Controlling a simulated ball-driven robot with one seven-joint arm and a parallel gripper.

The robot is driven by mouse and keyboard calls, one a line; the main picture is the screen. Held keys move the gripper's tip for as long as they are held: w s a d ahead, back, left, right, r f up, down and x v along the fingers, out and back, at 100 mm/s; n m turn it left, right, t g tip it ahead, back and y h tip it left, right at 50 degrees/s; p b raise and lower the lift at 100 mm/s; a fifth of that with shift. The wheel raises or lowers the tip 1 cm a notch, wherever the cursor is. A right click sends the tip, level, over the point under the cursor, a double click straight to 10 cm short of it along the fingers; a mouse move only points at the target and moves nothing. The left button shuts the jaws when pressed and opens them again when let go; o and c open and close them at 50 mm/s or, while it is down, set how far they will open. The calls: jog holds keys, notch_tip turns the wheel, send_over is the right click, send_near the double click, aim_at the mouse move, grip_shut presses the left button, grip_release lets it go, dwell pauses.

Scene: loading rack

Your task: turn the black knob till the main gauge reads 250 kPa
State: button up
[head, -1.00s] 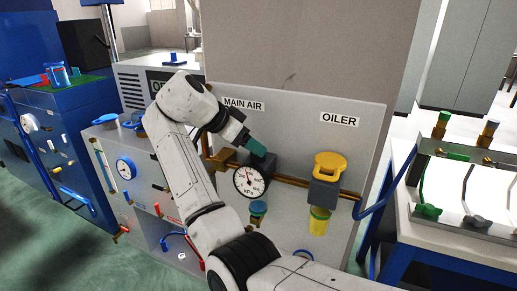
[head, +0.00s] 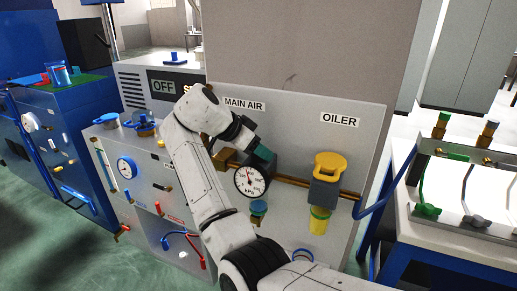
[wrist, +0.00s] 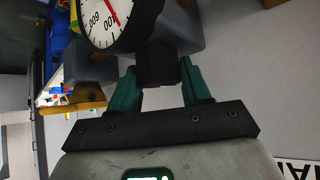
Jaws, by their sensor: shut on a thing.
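The main gauge (head: 251,180) is a round white dial marked kPa, below the MAIN AIR label (head: 244,104) on the grey panel. Its red needle points up and to the left in the head view; the exact reading is too small to tell. In the wrist view the gauge (wrist: 112,18) is cut off by the top edge, with its red needle and some numbers showing. The black knob (wrist: 157,66) sits between the green fingers of my gripper (wrist: 160,88), which is shut on it. In the head view my gripper (head: 262,153) hides most of the knob.
A yellow-topped oiler (head: 327,166) stands right of the gauge, joined by a brass pipe (head: 292,181). A white bench with valves (head: 460,190) is at the right.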

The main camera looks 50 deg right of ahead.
jog(key=c, duration=0.3)
jog(key=shift+c, duration=0.2)
jog(key=shift+n, duration=0.3)
jog(key=n+t+p, duration=0.2)
jog(key=n+t, duration=0.1)
jog(key=n, duration=0.1)
jog(key=shift+r+t+p, duration=0.15)
jog(key=shift+t+p, duration=0.15)
jog(key=shift+t, duration=0.1)
jog(key=shift+n+t+y+p, duration=0.4)
jog(key=shift+n+t+p, duration=0.75)
jog(key=shift+n, duration=0.65)
jog(key=shift+t, duration=0.25)
jog(key=o, duration=1)
